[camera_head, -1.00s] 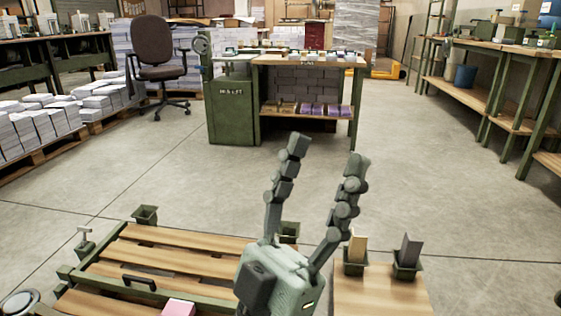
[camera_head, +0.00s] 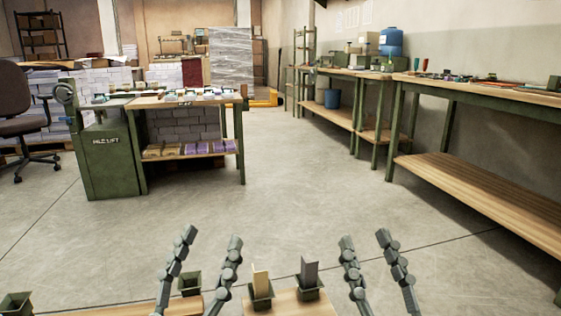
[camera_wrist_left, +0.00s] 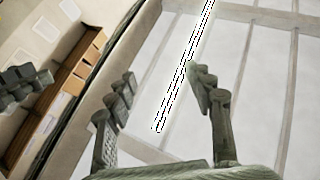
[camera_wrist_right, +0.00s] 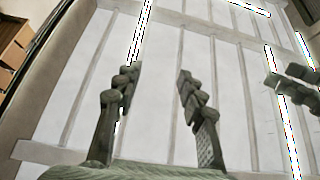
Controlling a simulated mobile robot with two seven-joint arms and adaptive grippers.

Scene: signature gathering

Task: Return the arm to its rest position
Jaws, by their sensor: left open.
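My left gripper (camera_head: 211,240) points up at the bottom of the head view, its two jointed fingers spread and empty. My right gripper (camera_head: 365,239) stands to its right in the same pose, fingers apart and empty. The left fingers also show in the left wrist view (camera_wrist_left: 163,95), the right fingers in the right wrist view (camera_wrist_right: 158,85), both against the bright ceiling. Each wrist view also shows the other gripper's fingers at its edge. Nothing is held.
Between the grippers, low in the head view, a tan block (camera_head: 260,283) and a dark grey block (camera_head: 309,272) stand in green holders. Long workbenches (camera_head: 470,95) line the right wall. Open floor (camera_head: 300,190) lies between.

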